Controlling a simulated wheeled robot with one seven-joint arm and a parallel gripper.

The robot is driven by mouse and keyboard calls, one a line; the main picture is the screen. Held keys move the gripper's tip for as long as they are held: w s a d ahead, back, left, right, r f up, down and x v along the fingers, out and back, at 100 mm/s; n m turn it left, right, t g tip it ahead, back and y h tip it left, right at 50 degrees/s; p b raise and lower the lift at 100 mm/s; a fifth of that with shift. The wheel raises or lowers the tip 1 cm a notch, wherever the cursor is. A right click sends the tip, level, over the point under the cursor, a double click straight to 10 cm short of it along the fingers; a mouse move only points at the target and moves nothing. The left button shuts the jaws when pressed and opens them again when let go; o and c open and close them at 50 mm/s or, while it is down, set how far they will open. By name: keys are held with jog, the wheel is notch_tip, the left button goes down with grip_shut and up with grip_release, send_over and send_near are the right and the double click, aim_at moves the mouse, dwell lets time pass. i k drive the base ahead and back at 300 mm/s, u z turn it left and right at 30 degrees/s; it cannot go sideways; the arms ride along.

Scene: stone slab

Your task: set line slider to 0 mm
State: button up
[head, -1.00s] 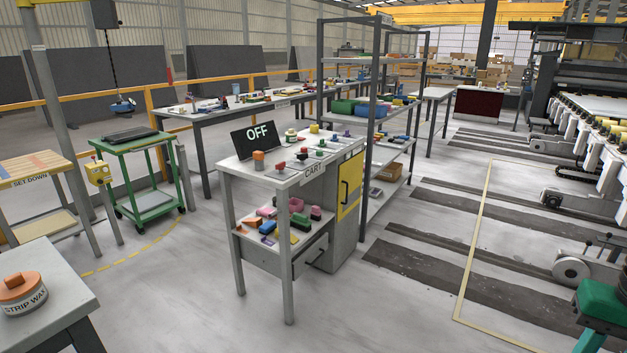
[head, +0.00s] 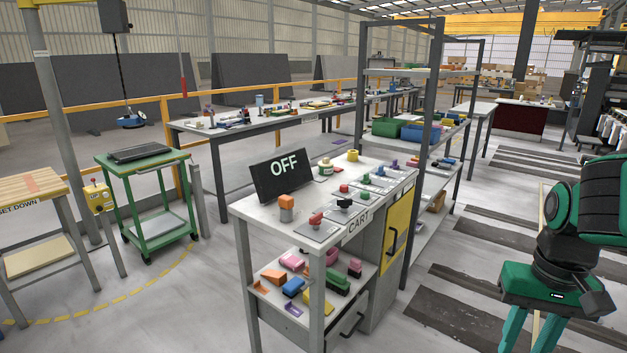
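The white cart (head: 248,209) stands in the middle of the head view, with a dark screen (head: 281,172) reading OFF on its top. Small plates with red, black, green and blue knobs or handles sit along the cart top. I cannot tell which of them is the line slider, and no mm scale is readable. My gripper (head: 530,340) is at the lower right, pointing down, to the right of the cart and apart from it.
An orange block (head: 287,208) stands before the screen. Loose coloured parts lie on the cart's lower shelf. A tall grey rack (head: 433,110) stands behind the cart, a green trolley (head: 147,178) and a wooden-topped table (head: 30,186) to the left.

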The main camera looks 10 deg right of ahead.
aim_at(366, 180)
jog(key=i, duration=1.6)
jog(key=z, duration=0.1)
